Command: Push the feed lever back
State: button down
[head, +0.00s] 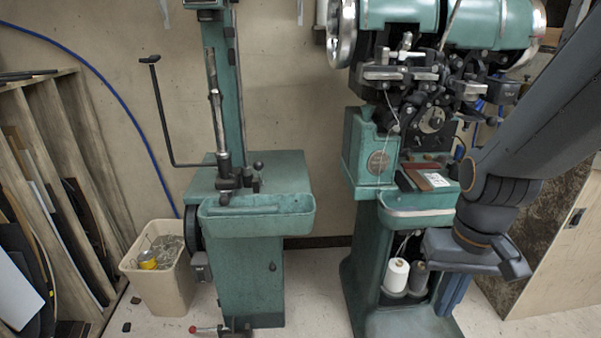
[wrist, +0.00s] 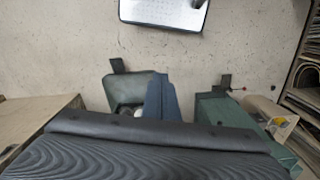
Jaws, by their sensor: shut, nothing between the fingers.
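The green stitching machine (head: 373,140) stands at the right in the head view, with a cluster of metal arms and small levers (head: 405,75) on its head. I cannot tell which of these is the feed lever. My gripper (head: 445,310) is shut and empty, its blue fingers pointing down in front of the machine's pedestal (head: 380,270), well below the head. In the wrist view, my gripper's fingers (wrist: 160,78) show together beside the green pedestal foot (wrist: 128,88).
A second green machine (head: 240,270) with a tall black-handled rod (head: 157,95) stands to the left. A beige bin (head: 165,285) sits beside it. A white thread cone (head: 396,274) stands in the pedestal. Wooden racks (head: 75,180) line the left, and a wooden board (head: 555,245) stands right.

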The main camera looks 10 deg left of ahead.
jog(key=shift+d, duration=0.2)
jog(key=w+a+f+n+t+y+b, duration=0.1)
jog(key=w+a+f+n+t+b, duration=0.35)
jog(key=w+a, duration=0.6)
jog(key=w+a+f+n+t+y+b, duration=0.1)
jog(key=w+a+f+n+t+b, duration=0.2)
jog(key=w+a+n+t, duration=0.7)
jog(key=w+a+r+n+y+b, duration=0.1)
jog(key=w+a+n+y+b, duration=0.15)
jog(key=w+a, duration=0.55)
jog(key=s+a+r+n+t+y+b, duration=0.1)
jog(key=s+a+n+t+y+b, duration=0.1)
jog(key=a, duration=0.3)
jog(key=s+a+r+n+t+y+b, duration=0.1)
jog(key=s+a+r+n+t+b, duration=0.1)
jog(key=s+a+n+t, duration=0.1)
jog(key=shift+a+r+n+y, duration=0.3)
jog(key=shift+a+n, duration=0.3)
jog(key=shift+a, duration=0.45)
